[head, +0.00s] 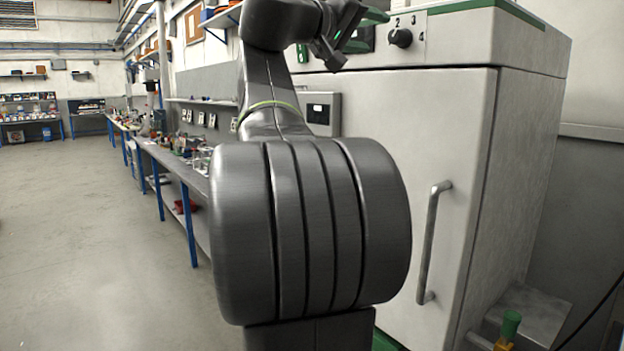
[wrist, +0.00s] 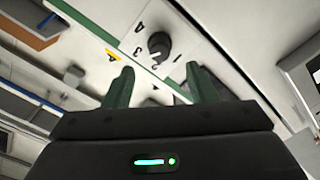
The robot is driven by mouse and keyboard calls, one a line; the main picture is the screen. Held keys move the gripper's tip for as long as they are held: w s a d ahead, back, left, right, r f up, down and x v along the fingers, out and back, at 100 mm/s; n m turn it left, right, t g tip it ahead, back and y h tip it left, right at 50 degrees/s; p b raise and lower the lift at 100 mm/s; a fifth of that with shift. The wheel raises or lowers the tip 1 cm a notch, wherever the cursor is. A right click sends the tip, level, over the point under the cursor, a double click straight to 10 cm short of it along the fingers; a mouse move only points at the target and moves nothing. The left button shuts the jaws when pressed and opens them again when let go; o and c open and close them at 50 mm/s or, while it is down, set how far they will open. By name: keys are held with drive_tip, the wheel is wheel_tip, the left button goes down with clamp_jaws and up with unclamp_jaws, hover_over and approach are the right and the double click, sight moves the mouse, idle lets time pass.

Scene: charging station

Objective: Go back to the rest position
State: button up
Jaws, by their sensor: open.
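My gripper (wrist: 162,90) is open and empty in the wrist view, its two green fingers apart. Between and beyond the fingers is a black rotary knob (wrist: 158,45) on a pale panel with numbers around it. My dark arm fills the middle of the head view and hides part of the cabinet.
A pale cabinet (head: 400,120) with a vertical metal handle (head: 433,240) stands at the right. A green-topped object (head: 510,325) is at the lower right. A long workbench (head: 178,165) with blue legs runs along the left. The floor (head: 90,260) at left is clear.

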sight(393, 36)
drive_tip(key=p+x, duration=0.1)
drive_tip(key=x, duration=0.6)
drive_tip(key=shift+w+d+r, duration=0.1)
drive_tip(key=shift+d+r, duration=0.1)
drive_tip(key=shift+d, duration=0.05)
drive_tip(key=shift+n+p, duration=0.6)
drive_tip(key=shift+n, duration=0.2)
drive_tip(key=shift+a+n+p, duration=0.15)
drive_tip(key=shift+n+p, duration=0.15)
drive_tip(key=shift+n, duration=0.2)
drive_tip(key=shift+n+p, duration=0.35)
drive_tip(key=shift+n, duration=0.15)
drive_tip(key=shift+n+p, duration=0.75)
drive_tip(key=shift+n, duration=0.45)
drive_tip(key=n+p, duration=0.3)
drive_tip(key=n, duration=0.1)
drive_tip(key=n+p, duration=0.6)
drive_tip(key=shift+n, duration=0.4)
drive_tip(key=shift+f+n+p, duration=0.15)
drive_tip(key=shift+n+p, duration=0.85)
